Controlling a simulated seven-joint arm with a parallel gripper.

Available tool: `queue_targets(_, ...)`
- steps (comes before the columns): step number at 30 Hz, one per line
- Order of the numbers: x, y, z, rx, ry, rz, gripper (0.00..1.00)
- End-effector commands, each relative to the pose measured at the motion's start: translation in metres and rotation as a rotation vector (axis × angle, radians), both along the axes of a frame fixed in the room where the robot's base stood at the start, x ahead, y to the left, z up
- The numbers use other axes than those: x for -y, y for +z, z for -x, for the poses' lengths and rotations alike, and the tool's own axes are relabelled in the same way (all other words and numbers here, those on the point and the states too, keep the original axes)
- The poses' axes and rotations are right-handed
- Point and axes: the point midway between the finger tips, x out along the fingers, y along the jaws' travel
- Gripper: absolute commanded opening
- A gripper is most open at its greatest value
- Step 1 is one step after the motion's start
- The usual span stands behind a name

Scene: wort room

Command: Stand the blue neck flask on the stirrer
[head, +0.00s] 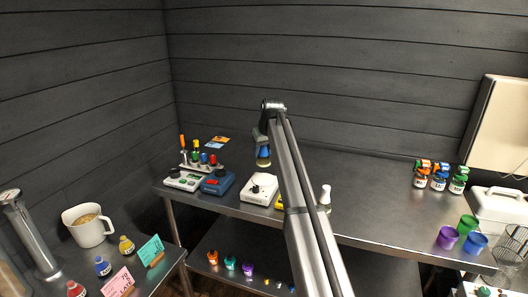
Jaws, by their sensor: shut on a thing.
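A small flask with a blue neck (263,152) and a pale yellowish lower part hangs upright below my gripper (262,143). My gripper is shut on it, and its fingers are small and partly hidden by the arm. The flask is in the air and appears above the back of a white boxy device (256,190) on the steel bench, which looks like a stirrer. A blue device (217,183) and a pale device with green (182,181) stand to its left. I cannot tell for certain which is the stirrer.
A rack with coloured-handled tools (197,163) stands behind the left devices. A small white bottle (325,195) stands right of my arm. The bench between is clear.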

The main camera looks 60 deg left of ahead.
Motion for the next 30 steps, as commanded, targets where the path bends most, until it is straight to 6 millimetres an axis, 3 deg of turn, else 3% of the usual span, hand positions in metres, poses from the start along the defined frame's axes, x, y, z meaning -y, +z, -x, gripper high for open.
queue_targets(8, 0.0, -0.013, 0.0, 0.0, -0.001, 0.0, 0.12)
queue_targets(21, 0.0, -0.05, 0.0, 0.0, -0.001, 0.0, 0.12)
queue_targets(30, 0.0, -0.057, 0.0, 0.0, -0.001, -0.001, 0.12)
